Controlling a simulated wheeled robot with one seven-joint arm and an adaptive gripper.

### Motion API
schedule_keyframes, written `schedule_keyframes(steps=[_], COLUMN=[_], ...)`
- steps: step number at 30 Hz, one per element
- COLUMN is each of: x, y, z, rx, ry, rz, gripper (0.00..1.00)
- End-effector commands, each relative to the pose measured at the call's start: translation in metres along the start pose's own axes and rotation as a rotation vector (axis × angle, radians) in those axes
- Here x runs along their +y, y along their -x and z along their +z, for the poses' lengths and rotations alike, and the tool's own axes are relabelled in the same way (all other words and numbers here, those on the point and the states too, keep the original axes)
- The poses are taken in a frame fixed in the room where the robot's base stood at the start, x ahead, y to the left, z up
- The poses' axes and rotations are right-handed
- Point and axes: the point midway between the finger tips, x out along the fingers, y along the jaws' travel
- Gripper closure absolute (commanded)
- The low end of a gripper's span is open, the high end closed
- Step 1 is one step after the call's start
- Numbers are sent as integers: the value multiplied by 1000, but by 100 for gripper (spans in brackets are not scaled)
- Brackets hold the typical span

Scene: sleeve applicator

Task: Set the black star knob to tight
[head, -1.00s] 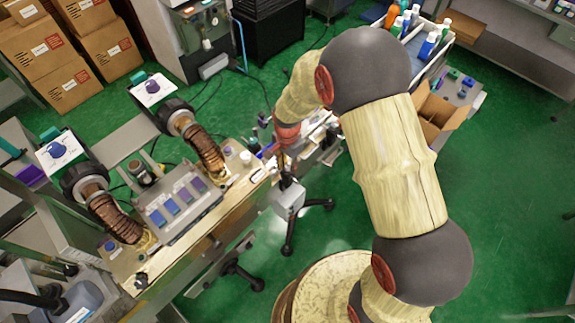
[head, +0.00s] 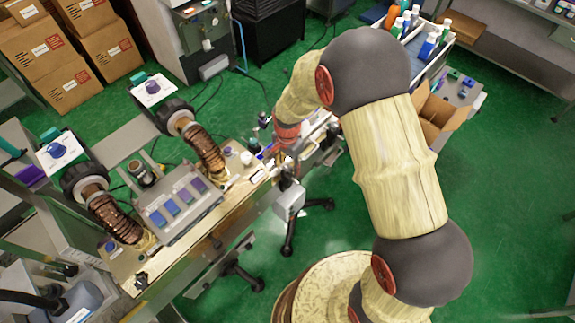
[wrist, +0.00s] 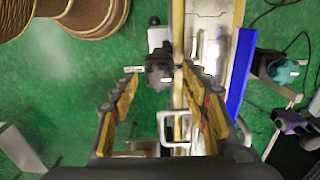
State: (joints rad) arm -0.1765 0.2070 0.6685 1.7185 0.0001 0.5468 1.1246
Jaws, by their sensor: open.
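A black knob-like part (wrist: 158,70), which looks like the star knob, sits between and just beyond my fingertips in the wrist view. Its lobes and any tight marking are too small and blurred to read. My gripper (wrist: 161,79) is open, with one yellow-padded finger on each side of that part. I cannot tell whether either finger touches it. In the head view my gripper (head: 286,160) is small, pointing down over the right end of the bench, and the knob cannot be made out there.
The wooden bench (head: 128,262) carries a grey control box (head: 178,205) with coloured panels. A blue strip (wrist: 241,72) runs along the equipment right of the fingers in the wrist view. A teal knob (wrist: 284,70) and a purple knob (wrist: 290,121) lie farther right. Green floor (head: 500,220) is open at right.

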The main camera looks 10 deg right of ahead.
Motion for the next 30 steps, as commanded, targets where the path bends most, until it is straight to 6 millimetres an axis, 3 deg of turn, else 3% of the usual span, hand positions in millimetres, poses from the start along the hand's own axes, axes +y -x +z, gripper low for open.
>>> schedule_keyframes(steps=[8,21,30], x=[-1,-1,0], y=[17,101,120], z=[0,0,0], rx=[1,1,0], ry=[0,0,0], rz=[-2,-2,0], gripper=[54,54,54])
